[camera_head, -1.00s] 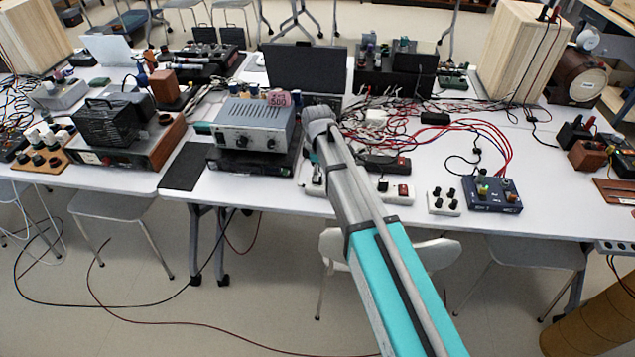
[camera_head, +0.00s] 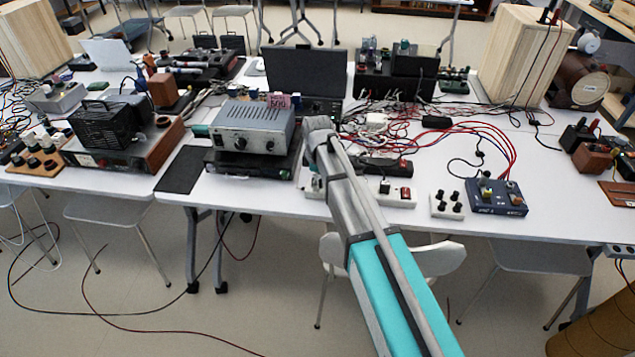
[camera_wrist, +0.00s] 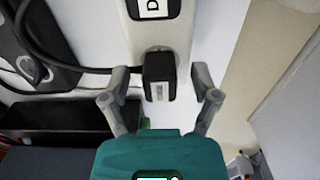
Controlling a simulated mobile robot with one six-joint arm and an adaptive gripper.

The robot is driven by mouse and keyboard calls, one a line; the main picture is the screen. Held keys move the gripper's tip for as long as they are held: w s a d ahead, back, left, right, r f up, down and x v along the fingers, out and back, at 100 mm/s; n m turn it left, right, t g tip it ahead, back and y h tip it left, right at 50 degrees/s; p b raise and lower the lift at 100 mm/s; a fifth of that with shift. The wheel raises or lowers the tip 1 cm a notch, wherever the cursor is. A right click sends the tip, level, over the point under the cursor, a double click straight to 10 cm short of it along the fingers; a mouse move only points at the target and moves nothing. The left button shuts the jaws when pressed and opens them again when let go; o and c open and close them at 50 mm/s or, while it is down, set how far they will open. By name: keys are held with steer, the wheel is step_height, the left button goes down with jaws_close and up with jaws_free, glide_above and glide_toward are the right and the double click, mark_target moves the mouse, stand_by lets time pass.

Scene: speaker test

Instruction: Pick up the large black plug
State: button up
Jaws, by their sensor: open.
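The large black plug (camera_wrist: 160,76) sits at the end of a white power strip (camera_wrist: 160,31) in the wrist view, with a small pale label on its face. My gripper (camera_wrist: 161,92) is open, with one grey finger on each side of the plug and a visible gap to both. Nothing is held. In the head view the white power strip (camera_head: 398,202) lies along the table's front edge, partly behind my arm. My arm hides the gripper's fingers there, and I cannot make out this plug for certain.
A grey instrument box (camera_head: 250,128) stands left of my arm. A small white box with black knobs (camera_head: 447,204) and a blue box (camera_head: 497,197) stand to the right. Red and black cables are tangled behind. In the wrist view a black cable (camera_wrist: 60,70) runs close to the left finger.

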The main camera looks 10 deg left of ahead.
jaws_close()
stand_by(0.3)
steer(key=shift+r, duration=0.1)
step_height(320, 180, up, 3)
steer(key=p, duration=0.3)
steer(key=shift+f, duration=0.2)
steer(key=s+d+r+p, duration=0.5)
steer(key=s+r+p, duration=0.5)
steer(key=s, duration=0.3)
steer(key=shift+s+r, duration=0.1)
steer(key=shift+r, duration=0.15)
stand_by(0.5)
